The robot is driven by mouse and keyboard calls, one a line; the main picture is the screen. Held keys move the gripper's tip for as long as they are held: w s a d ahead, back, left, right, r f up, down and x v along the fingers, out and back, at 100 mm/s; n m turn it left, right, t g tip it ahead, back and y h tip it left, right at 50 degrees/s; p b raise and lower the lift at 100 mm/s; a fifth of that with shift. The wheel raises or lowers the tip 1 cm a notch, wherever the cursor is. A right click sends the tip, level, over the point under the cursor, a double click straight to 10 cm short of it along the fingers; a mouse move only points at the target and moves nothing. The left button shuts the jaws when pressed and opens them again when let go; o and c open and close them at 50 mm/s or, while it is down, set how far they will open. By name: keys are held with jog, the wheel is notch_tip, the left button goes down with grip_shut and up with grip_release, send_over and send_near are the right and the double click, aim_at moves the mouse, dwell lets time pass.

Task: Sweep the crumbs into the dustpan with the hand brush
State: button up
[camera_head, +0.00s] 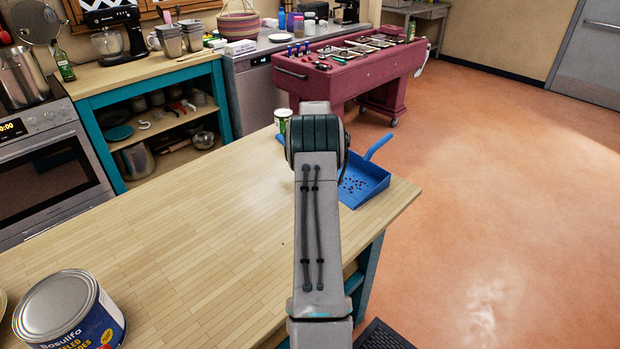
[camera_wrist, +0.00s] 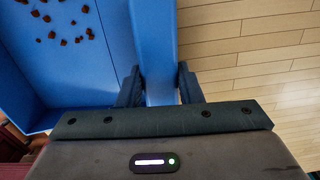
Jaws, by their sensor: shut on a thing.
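The blue dustpan (camera_head: 372,190) lies near the table's far right corner, its handle pointing up and right. Dark crumbs (camera_head: 352,185) lie on its floor; they also show in the wrist view (camera_wrist: 62,30) at upper left, inside the pan (camera_wrist: 32,75). My gripper (camera_wrist: 159,86) is shut on a long blue bar, which appears to be the hand brush (camera_wrist: 157,48), just right of the pan. A small blue piece (camera_head: 279,138) shows left of my arm in the head view. The bristles are not visible, and my arm hides the gripper there.
A large labelled can (camera_head: 68,312) stands at the table's near left. A small green and white can (camera_head: 283,118) stands at the far edge, partly behind my arm. The wooden tabletop (camera_head: 190,230) between them is mostly clear. The table's right edge drops to the floor beside the dustpan.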

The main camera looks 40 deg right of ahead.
dwell(0.3)
jog(key=shift+r+p, duration=1.75)
jog(key=shift+r, duration=1.3)
